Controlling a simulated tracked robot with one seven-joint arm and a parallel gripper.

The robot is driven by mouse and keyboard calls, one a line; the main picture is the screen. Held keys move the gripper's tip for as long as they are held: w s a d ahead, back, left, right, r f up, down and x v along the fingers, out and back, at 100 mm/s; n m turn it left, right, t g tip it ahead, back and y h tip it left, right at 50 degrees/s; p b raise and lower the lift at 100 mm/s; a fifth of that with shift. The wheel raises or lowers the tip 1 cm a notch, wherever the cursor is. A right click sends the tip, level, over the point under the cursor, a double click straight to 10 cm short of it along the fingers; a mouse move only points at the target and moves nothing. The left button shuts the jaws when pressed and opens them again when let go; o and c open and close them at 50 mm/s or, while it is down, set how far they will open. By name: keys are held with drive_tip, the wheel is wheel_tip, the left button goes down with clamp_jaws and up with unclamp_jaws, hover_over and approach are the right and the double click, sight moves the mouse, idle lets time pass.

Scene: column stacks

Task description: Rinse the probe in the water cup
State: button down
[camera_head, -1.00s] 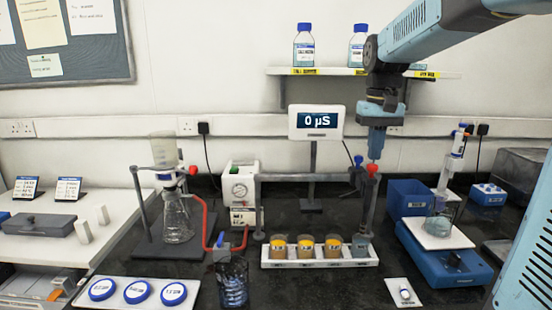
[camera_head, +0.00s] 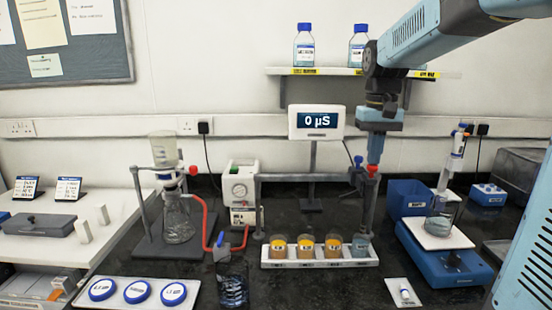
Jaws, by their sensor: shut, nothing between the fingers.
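The probe holder hangs from the right end of a grey rail (camera_head: 300,177), with a red knob (camera_head: 372,169) and a blue knob on top. Its dark grey lower part reaches down towards the rack's right end, and the probe tip is hard to make out. A blue-grey cup (camera_head: 360,247), seemingly the water cup, stands at the right end of the white rack (camera_head: 318,263), below the holder. My gripper (camera_head: 374,160) points down with its fingers shut and empty, just above or at the red knob. I cannot tell whether they touch.
Several cups share the rack, three with orange labels (camera_head: 305,247). A conductivity display (camera_head: 316,122) stands behind. A blue balance (camera_head: 444,258) with a beaker is to the right; a flask stand (camera_head: 178,225) and dark beaker (camera_head: 233,285) are left. A shelf (camera_head: 340,71) hangs above.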

sight(372, 172)
drive_tip(key=shift+f, duration=2.85)
drive_tip(key=shift+r, duration=3.55)
drive_tip(key=s+f+t, duration=0.2)
drive_tip(key=s, duration=0.7)
drive_tip(key=s+f+t, duration=0.3)
drive_tip(key=s, duration=0.7)
drive_tip(key=shift+s+d+f+t, duration=0.2)
drive_tip(key=shift+s+f+t, duration=0.05)
drive_tip(key=shift+f+t, duration=0.1)
